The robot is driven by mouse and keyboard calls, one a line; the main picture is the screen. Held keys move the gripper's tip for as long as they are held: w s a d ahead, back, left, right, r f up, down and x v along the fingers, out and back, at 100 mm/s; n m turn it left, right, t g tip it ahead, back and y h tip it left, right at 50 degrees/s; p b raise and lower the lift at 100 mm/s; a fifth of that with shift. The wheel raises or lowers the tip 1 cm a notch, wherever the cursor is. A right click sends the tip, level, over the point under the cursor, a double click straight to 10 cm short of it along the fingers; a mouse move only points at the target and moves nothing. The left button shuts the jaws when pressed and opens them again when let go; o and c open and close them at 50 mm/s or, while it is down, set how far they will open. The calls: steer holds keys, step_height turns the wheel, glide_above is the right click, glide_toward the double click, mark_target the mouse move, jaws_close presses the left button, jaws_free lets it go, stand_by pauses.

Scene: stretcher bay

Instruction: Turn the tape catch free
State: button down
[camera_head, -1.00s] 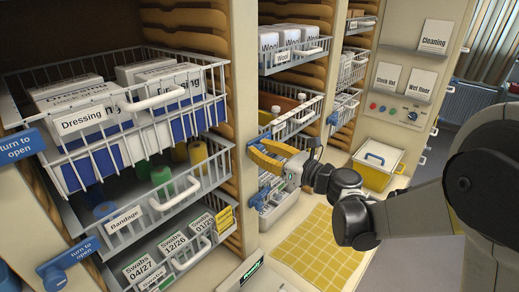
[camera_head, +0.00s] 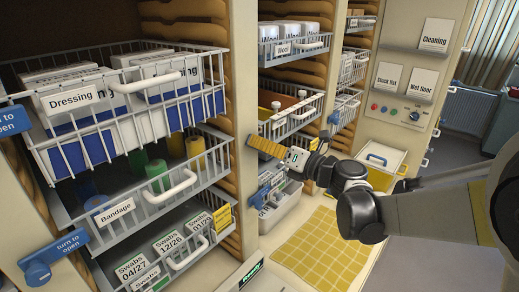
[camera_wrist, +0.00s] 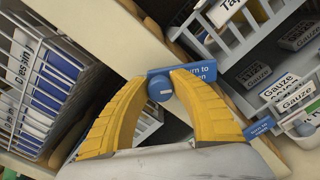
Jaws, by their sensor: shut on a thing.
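In the wrist view, the blue tape catch (camera_wrist: 204,75) has a round knob and a plate lettered as a turn-to-open sign. It sits on the pale upright post beside a basket with a partly visible "Tap..." label (camera_wrist: 234,10). My gripper (camera_wrist: 170,76) has its two yellow fingertips closed on either side of the knob. In the head view, my gripper (camera_head: 266,148) reaches the post from the right, its yellow fingers seen nearly edge-on. They hide the catch there. I cannot tell how far the catch is turned.
A second blue catch (camera_wrist: 258,127) sits beside the gauze boxes (camera_wrist: 280,88). Wire baskets with dressing (camera_head: 72,98), bandage and swabs fill the left bay, with more blue catches (camera_head: 55,255) there. A yellow mat (camera_head: 308,246) lies on the clear surface below my arm.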

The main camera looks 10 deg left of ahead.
steer(key=m+b, duration=0.2)
steer(key=m, duration=0.3)
steer(key=shift+f, duration=0.2)
steer(key=shift+m+b, duration=1.25)
steer(key=shift+m, duration=0.55)
steer(key=c, duration=1.1)
jaws_free()
steer(key=shift+d, duration=0.1)
steer(key=v, duration=1.2)
